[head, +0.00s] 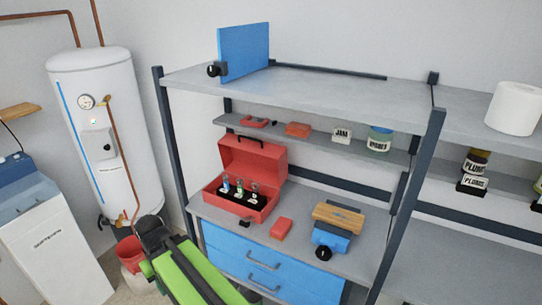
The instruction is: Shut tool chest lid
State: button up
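The red tool chest (235,203) stands on the workbench surface at the left of the shelving unit. Its lid (251,160) is open and tilted back, raised at the rear. Several small bottle-like items (240,188) stand upright in a black insert inside the chest. My green and black arm shows at the bottom, left of the bench and below the chest. My gripper cannot be made out in this view.
A red block (281,229) lies in front of the chest, with a blue tool and wooden block (338,215) to the right. A shelf (310,138) with jars runs above the chest. Blue drawers (262,268) sit below. A white water heater (98,125) stands left.

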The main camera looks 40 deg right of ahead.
aim_at(266, 163)
jog(key=z, duration=0.15)
jog(key=k, duration=0.95)
jog(key=u, duration=1.8)
jog(key=i, duration=1.1)
jog(key=z, duration=3.1)
jog(key=i, duration=1.05)
jog(key=u, duration=0.1)
